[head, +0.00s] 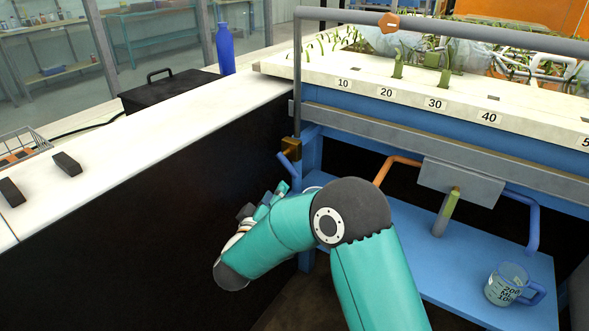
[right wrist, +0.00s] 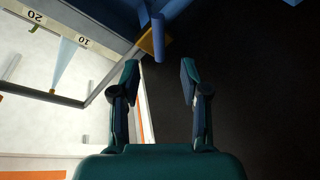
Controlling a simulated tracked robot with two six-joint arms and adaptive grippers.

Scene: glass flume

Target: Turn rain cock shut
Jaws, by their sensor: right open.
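The rain cock has a brass body (head: 291,149) low on the grey upright pipe at the flume's left end. Its blue lever (head: 289,168) slants downward from the body. In the right wrist view the brass body (right wrist: 146,43) and the blue lever (right wrist: 158,40) are ahead of the fingertips, near the top edge. My right gripper (head: 264,200) is below and a little left of the cock in the head view, partly hidden by my own arm. In the right wrist view, this gripper (right wrist: 160,75) is open and empty, apart from the lever. My left gripper is out of view.
The flume's blue frame (head: 345,110) stands just right of the cock. A blue shelf (head: 440,255) below it holds a measuring jug (head: 507,285). A white-topped counter (head: 120,150) with a black front is at left. A blue bottle (head: 226,50) stands on it.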

